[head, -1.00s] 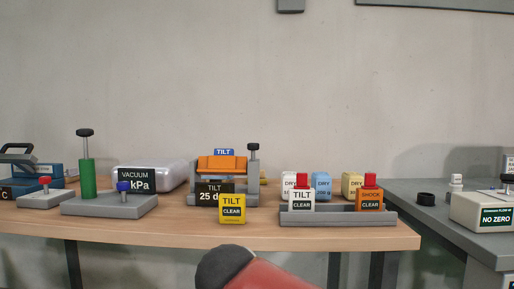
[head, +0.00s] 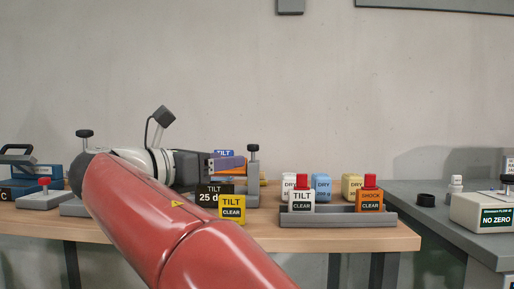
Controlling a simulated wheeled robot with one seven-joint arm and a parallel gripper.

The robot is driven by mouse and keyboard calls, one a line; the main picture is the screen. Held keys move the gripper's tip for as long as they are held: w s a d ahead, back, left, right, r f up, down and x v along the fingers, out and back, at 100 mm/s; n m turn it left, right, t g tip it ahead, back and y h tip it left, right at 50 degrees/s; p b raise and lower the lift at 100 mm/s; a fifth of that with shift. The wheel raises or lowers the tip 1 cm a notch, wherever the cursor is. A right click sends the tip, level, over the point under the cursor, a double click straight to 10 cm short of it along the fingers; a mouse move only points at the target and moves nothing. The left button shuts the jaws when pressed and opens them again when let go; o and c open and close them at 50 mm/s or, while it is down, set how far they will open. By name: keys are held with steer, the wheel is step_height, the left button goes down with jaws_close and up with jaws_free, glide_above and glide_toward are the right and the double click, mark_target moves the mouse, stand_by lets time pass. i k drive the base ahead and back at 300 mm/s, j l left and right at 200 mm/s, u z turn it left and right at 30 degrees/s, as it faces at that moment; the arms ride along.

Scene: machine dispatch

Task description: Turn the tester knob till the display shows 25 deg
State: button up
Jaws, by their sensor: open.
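The tilt tester has an orange platform (head: 232,171) and a blue TILT label, both partly behind my gripper. Its black knob (head: 253,147) stands on a metal post at the right end. Its dark display (head: 207,196) reads TILT and "25 d"; the rest is behind a yellow TILT CLEAR block (head: 231,208). My gripper (head: 229,162) is open, pointing right, in front of the tester's platform and left of the knob. It appears apart from the knob. Its fingertips are small and hard to make out.
A grey rack (head: 338,220) with TILT and SHOCK tags stands at the right, with DRY packs behind it. A red-knobbed unit (head: 43,194) stands far left. A grey side table (head: 400,190) is at right.

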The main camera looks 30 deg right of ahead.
mark_target(252, 148)
steer(key=i+l, duration=0.85)
